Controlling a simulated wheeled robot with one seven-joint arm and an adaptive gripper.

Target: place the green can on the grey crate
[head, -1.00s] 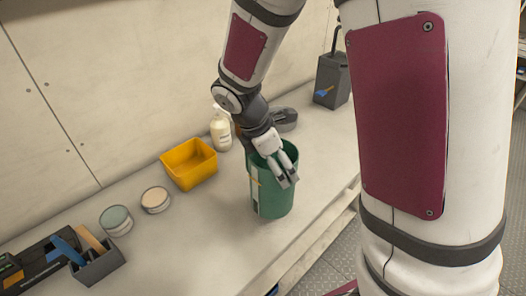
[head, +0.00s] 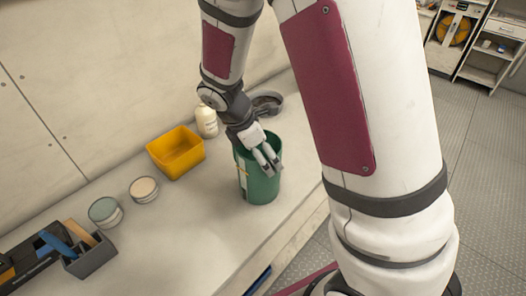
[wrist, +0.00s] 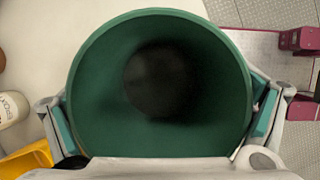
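The green can (head: 258,188) is open-topped and stands upright on the pale bench, near its front edge. In the wrist view, its open mouth (wrist: 160,85) fills the middle and it looks empty. My gripper (head: 266,163) is at the can's rim, pointing down. In the wrist view, one finger lies on each side of the can, outside its wall. The left pad looks close against the wall; a narrow gap seems to show at the right pad. Whether they press on it cannot be told. No grey crate can be made out for certain.
A yellow bin (head: 175,152), a white bottle (head: 206,122), a dark round item (head: 267,103) and two round tins (head: 143,189) stand on the bench (head: 190,235). A small grey box (head: 92,258) holding things is at lower left. Open floor (head: 485,150) lies at right.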

